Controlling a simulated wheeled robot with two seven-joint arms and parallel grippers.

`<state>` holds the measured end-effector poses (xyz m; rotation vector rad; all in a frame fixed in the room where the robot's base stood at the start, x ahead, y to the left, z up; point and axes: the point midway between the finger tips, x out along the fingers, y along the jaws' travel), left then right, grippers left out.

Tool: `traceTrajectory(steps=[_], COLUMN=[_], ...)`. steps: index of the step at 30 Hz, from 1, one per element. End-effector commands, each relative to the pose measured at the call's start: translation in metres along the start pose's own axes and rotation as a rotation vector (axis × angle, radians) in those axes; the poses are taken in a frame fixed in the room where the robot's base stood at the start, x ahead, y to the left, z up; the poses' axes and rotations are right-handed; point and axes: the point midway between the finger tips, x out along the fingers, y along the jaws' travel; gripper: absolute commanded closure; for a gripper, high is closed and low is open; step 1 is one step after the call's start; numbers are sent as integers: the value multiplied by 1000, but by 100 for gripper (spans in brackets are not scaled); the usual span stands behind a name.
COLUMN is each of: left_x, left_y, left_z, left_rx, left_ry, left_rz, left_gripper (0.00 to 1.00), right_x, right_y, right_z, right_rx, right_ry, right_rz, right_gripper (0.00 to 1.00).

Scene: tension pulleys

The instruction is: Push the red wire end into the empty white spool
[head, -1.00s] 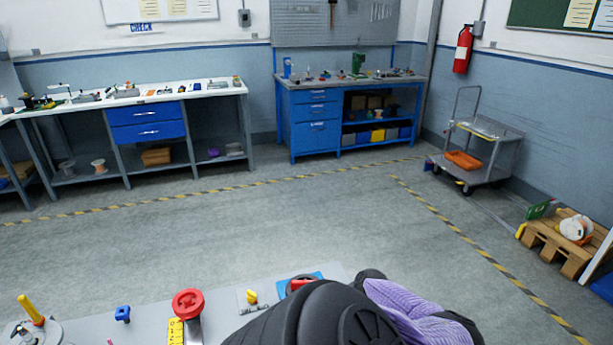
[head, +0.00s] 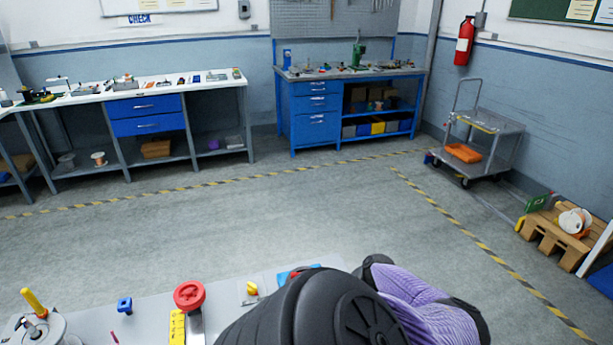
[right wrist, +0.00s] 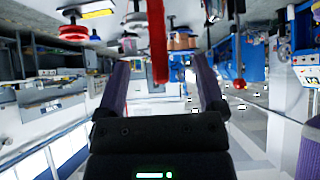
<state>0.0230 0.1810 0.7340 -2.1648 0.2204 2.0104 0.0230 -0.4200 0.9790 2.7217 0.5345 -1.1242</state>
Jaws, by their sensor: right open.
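In the right wrist view my right gripper (right wrist: 159,68) is open, its two fingers apart. A red strand (right wrist: 158,40), probably the red wire, runs from the top edge into the space between the fingers, and its end shows there; I see no grip on it. In the head view a pale round part with a yellow handle (head: 34,302) sits at the table's lower left; I cannot tell if it is the white spool. My right arm hides the table's right part and its gripper in that view. My left gripper is not in view.
On the near grey table (head: 145,293) stand a red knob (head: 190,295), a blue piece (head: 124,306) and a yellow piece (head: 252,288). A white and orange spool (head: 574,221) lies on a pallet at the right. The floor beyond the table is clear.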

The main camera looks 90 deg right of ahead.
Motion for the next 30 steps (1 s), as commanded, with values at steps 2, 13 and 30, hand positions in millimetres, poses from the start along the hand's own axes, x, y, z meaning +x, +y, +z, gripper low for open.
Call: traceTrajectory(steps=[2, 13, 30], left_x=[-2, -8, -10], left_y=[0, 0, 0], left_z=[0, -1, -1], left_rx=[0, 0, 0], left_ry=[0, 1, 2], left_rz=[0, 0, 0], left_gripper=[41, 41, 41], right_x=[-6, -32, -48], right_y=[0, 0, 0], right_z=[0, 0, 0], right_rx=[1, 0, 0], right_ry=[-1, -1, 0], right_rz=[1, 1, 0], right_gripper=[12, 12, 12])
